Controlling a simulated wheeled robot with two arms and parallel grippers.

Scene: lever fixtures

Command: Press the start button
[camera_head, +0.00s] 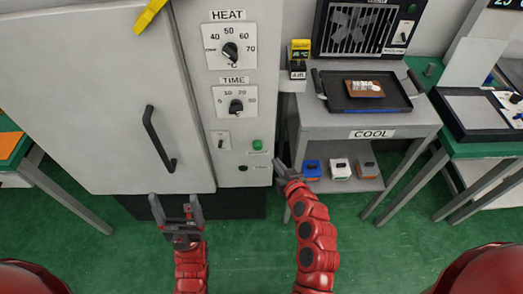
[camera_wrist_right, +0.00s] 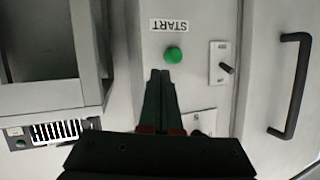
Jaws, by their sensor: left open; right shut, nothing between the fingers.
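The green start button (camera_head: 257,144) sits on the grey front panel of the oven-like cabinet, below the TIME dial. In the right wrist view the round green button (camera_wrist_right: 173,54) shows beside an upside-down START label (camera_wrist_right: 175,25). My right gripper (camera_head: 279,166) is shut and empty, to the lower right of the button in the head view. In the right wrist view its closed fingertips (camera_wrist_right: 160,73) appear just below the button, with a small gap in the picture. My left gripper (camera_head: 177,207) is open and empty, low in front of the cabinet door.
The HEAT dial (camera_head: 230,52), TIME dial (camera_head: 236,106) and a small switch (camera_head: 221,141) share the panel. The door handle (camera_head: 157,138) sticks out at left. The COOL table (camera_head: 420,119) stands close to the right, with a black tray (camera_head: 400,103) on it.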

